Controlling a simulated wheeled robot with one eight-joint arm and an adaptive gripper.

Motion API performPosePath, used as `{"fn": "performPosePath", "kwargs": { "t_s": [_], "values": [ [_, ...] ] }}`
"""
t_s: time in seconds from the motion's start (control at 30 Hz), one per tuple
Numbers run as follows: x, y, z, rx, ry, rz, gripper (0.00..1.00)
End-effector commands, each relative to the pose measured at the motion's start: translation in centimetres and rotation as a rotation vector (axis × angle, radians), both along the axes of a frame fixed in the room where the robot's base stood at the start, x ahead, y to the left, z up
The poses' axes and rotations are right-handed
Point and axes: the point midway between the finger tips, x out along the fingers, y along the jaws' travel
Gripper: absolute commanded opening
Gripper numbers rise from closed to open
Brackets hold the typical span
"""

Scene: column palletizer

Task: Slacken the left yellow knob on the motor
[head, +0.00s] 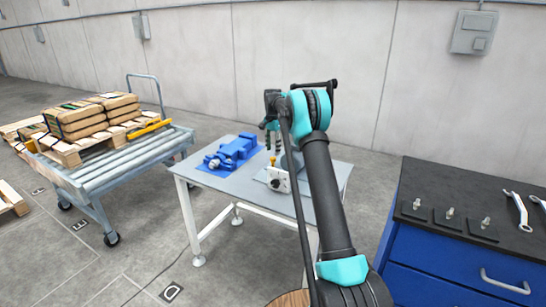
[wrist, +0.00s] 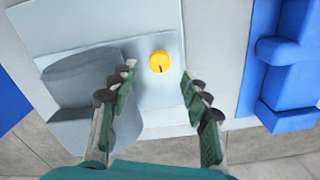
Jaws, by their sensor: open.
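The motor, a pale grey rounded body on a grey plate, shows in the wrist view (wrist: 75,90). In the head view it is partly hidden behind my arm. One yellow knob (wrist: 159,62) with a dark mark on its face sits on the plate beside the motor body. It also shows in the head view (head: 272,160). I see no second yellow knob. My gripper (wrist: 157,82) is open and empty, with a green-padded finger to each side of the knob's line. The fingers appear apart from the knob. In the head view my gripper (head: 272,138) is above the knob.
A blue vise (head: 232,152) stands on the light table (head: 205,180), left of the motor. A white block (head: 278,180) with a dark hole is at the front. A blue cabinet (head: 440,265) with wrenches is right; a loaded cart (head: 125,165) is left.

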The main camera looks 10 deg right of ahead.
Motion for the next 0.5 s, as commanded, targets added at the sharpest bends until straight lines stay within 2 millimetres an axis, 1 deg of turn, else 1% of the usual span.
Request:
{"fn": "performPosePath", "kwargs": {
  "t_s": [0.03, 0.2, 0.33, 0.5],
  "values": [
    [0.0, 0.0, -0.9, 0.0, 0.0, 0.0, 0.48],
    [0.0, 0.0, -3.2, 0.0, 0.0, 0.0, 0.48],
    [0.0, 0.0, -4.1, 0.0, 0.0, 0.0, 0.48],
    [0.0, 0.0, -4.4, 0.0, 0.0, 0.0, 0.48]
  ]
}}
